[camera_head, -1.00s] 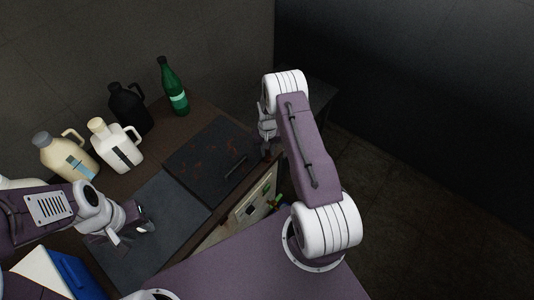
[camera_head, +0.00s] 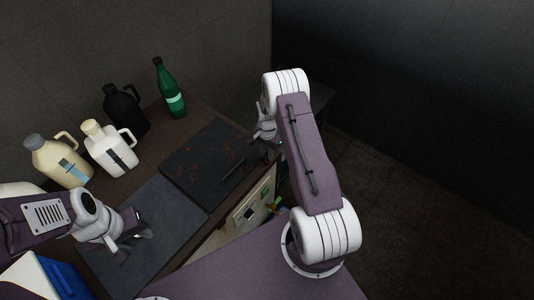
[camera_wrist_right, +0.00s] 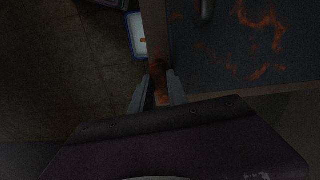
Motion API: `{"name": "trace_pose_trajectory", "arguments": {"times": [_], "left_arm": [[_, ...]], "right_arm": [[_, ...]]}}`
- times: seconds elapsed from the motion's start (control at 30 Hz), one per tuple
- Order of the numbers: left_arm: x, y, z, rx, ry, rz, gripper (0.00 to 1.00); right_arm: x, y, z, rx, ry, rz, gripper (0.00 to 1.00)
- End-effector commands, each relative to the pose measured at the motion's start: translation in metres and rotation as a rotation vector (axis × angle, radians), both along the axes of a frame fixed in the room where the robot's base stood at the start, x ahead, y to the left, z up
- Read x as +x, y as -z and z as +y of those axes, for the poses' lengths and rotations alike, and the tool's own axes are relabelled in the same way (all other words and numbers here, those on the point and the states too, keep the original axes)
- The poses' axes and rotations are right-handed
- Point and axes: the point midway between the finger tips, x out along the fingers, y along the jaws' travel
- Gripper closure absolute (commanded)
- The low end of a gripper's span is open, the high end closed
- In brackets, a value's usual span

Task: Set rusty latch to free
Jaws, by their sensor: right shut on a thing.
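The rusty latch (camera_wrist_right: 158,88) shows in the right wrist view as a narrow rust-brown piece at the edge of a dark, rust-stained lid (camera_head: 207,162). My right gripper (camera_wrist_right: 159,90) is shut on the latch, one finger on each side of it. In the head view my right gripper (camera_head: 266,135) is at the lid's right corner, partly hidden by my arm, and the latch cannot be made out there. My left gripper (camera_head: 130,238) is over the dark panel (camera_head: 150,228) nearer to me, its fingers apart, with nothing seen between them.
A black jug (camera_head: 124,110), a white jug (camera_head: 108,150), a cream jug (camera_head: 60,160) and a green bottle (camera_head: 170,92) stand along the back left. A dark handle (camera_head: 234,171) lies on the lid. Open floor (camera_head: 390,200) lies to the right.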

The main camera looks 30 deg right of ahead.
Motion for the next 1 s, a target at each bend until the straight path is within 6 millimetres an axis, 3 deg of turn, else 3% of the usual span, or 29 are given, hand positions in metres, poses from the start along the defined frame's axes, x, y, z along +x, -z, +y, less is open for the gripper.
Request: {"name": "trace_pose_trajectory", "arguments": {"times": [0.6,0.63,0.7,1.0], "left_arm": [[0.0000,0.0007,0.0000,0.000,0.000,0.000,0.64],[0.0000,0.0007,0.0000,0.000,0.000,0.000,0.64],[0.0000,0.0007,0.0000,0.000,0.000,0.000,0.64],[0.0000,0.0011,0.0000,0.000,0.000,0.000,0.64]], "right_arm": [[0.0011,-0.0014,-0.0006,-0.001,0.037,-0.004,1.00],[0.0011,-0.0014,-0.0006,-0.001,0.037,-0.004,0.75],[0.0011,-0.0013,-0.0005,-0.001,0.037,-0.004,0.58],[0.0004,-0.0017,-0.0003,0.000,0.036,-0.001,0.58]]}}
